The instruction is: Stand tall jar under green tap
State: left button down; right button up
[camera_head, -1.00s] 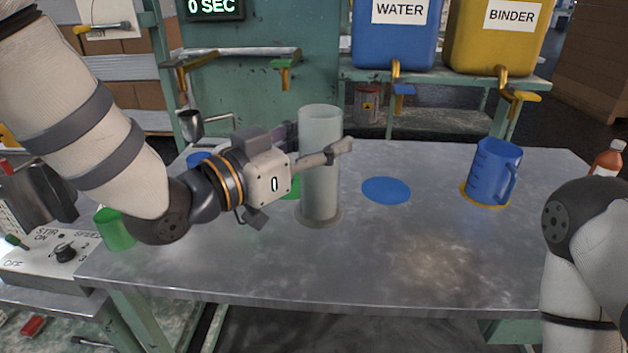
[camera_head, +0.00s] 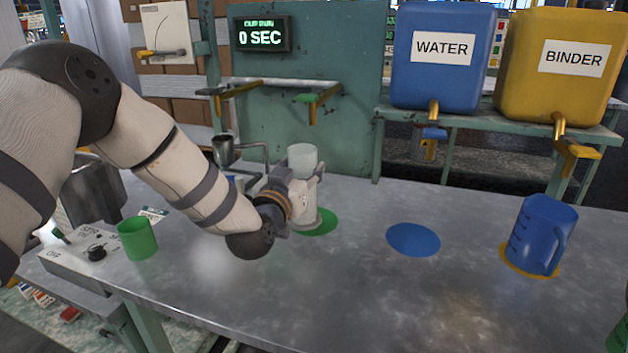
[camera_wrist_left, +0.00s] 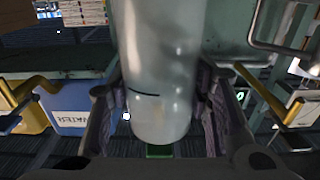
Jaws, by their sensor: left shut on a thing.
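The tall jar (camera_head: 302,158) is a pale, frosted upright cylinder, and my left gripper (camera_head: 306,190) is shut on it. In the left wrist view the jar (camera_wrist_left: 158,60) stands between the two fingers. The jar's foot is at the left part of the green disc (camera_head: 320,224) on the table; I cannot tell whether it touches the surface. The green tap (camera_head: 312,99) hangs from the pipe above and behind, slightly right of the jar's rim in the picture. My gripper and wrist hide part of the jar. My right gripper is out of view.
A blue disc (camera_head: 413,240) lies bare on the metal table (camera_head: 350,290). A blue jug (camera_head: 543,235) stands at the right on a yellow disc. A green cup (camera_head: 137,238) stands at the left. A metal funnel (camera_head: 224,148) is behind my arm. Water (camera_head: 445,75) and binder (camera_head: 556,85) tanks stand behind.

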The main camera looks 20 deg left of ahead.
pick_arm(q)
jog(key=w+f+b, duration=0.1)
jog(key=w+f, duration=0.3)
jog(key=w, duration=0.2)
jog(key=shift+w+d, duration=0.2)
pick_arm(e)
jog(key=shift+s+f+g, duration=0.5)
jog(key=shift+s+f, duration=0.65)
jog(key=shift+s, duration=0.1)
pick_arm(q)
jog(key=shift+f, duration=0.2)
jog(key=c, duration=0.8)
grip_release()
jog(key=shift+c, duration=0.2)
